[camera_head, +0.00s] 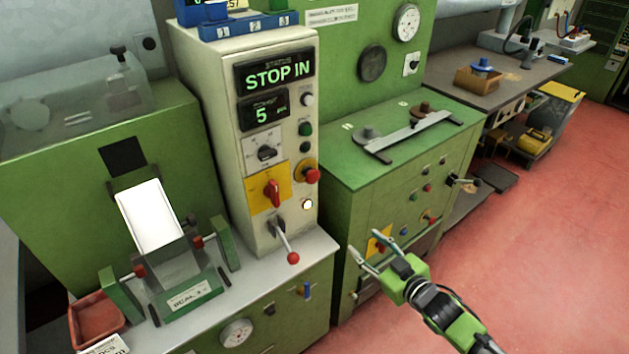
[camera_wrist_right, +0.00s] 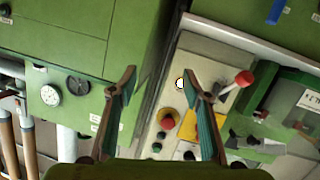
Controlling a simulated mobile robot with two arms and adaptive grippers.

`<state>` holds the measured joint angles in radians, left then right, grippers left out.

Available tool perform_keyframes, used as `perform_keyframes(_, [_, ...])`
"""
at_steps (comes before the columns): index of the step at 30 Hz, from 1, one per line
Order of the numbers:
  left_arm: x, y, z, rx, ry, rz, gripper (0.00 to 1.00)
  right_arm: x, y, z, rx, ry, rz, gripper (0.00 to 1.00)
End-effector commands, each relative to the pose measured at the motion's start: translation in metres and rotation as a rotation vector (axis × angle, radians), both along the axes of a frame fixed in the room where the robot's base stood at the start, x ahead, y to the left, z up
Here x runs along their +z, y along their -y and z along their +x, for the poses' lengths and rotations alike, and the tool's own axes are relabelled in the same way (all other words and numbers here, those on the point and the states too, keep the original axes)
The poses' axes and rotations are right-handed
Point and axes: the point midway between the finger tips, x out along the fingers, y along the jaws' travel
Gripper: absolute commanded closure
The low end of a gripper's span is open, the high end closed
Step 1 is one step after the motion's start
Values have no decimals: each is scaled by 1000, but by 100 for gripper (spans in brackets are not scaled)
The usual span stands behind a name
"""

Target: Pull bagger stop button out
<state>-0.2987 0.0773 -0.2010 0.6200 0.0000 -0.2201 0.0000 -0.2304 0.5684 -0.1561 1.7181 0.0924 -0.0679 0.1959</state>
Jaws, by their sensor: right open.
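The bagger stop button (camera_head: 308,173) is a red mushroom head on a yellow-orange collar. It sits on the right part of the cream control cabinet's (camera_head: 225,110) front. The display (camera_head: 275,71) above reads "STOP IN". The button (camera_wrist_right: 167,121) also shows in the right wrist view, between my fingers in the picture. My right gripper (camera_head: 364,242) is open and empty, to the right of and below the button in the head view, apart from it. Its two fingers (camera_wrist_right: 159,75) stand spread in the right wrist view. My left gripper is not in view.
A red-knobbed lever (camera_head: 291,250) sticks out below the button. A red rotary switch (camera_head: 271,193) on a yellow plate is left of it, and a lit white button (camera_head: 307,204) is below. A green cabinet (camera_head: 400,190) stands right. Red floor (camera_head: 540,210) is open at right.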

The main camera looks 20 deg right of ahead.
Motion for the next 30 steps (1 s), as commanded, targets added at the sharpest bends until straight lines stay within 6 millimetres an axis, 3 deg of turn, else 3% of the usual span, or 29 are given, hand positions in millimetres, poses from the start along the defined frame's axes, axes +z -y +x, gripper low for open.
perform_keyframes(1, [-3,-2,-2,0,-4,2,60,38,-13,6,43,68,5,55])
perform_keyframes(3, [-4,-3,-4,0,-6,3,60,80,-28,8,89,140,17,55])
perform_keyframes(6, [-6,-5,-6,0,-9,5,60,119,-44,6,136,207,28,55])
perform_keyframes(9, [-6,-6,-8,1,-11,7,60,139,-53,5,161,239,34,55])
perform_keyframes(17, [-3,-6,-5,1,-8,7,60,146,-63,26,166,251,38,55])
perform_keyframes(30, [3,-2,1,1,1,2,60,145,-88,97,164,249,36,55])
